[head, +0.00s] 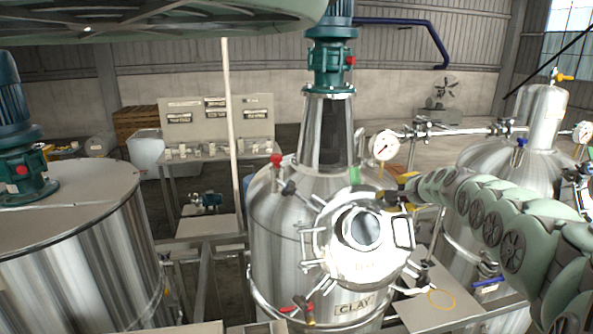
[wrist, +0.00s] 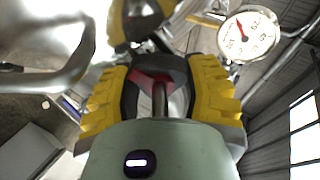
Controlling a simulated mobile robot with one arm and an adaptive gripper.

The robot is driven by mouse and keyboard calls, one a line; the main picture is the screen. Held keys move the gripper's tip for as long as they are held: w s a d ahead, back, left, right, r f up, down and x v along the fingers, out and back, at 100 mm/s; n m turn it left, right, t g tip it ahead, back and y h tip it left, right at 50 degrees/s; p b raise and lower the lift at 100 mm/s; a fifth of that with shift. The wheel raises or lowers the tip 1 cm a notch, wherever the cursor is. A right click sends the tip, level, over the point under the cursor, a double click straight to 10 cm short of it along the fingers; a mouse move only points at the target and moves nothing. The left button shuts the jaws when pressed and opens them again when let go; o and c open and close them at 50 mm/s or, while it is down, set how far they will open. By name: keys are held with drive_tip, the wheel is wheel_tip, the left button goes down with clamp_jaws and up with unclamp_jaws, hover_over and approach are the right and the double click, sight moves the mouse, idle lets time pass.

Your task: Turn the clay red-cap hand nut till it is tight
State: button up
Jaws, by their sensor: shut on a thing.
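The clay tank (head: 275,230) is a steel vessel with a "CLAY" label in the middle of the head view. Its round hatch cover (head: 335,240) faces forward, with several hand nuts around its rim. My gripper (head: 396,197) is at the upper right of the cover. In the wrist view, the yellow-padded fingers of my gripper (wrist: 160,85) stand on both sides of the red-cap hand nut (wrist: 150,82), shut on it. Its red part and a metal stem show between the dark fingertips. In the head view my gripper hides this nut.
A green-cap nut (head: 354,175) is left of my gripper on the cover's rim. A pressure gauge (head: 386,145) stands just above my gripper, on a pipe. Another steel tank (head: 485,160) is at right, partly behind my arm. A large tank (head: 75,245) is at left.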

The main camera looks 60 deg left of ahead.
drive_tip(key=shift+m+b, duration=0.3)
drive_tip(key=shift+m, duration=0.8)
drive_tip(key=o, duration=1.2)
drive_tip(key=shift+h, duration=0.3)
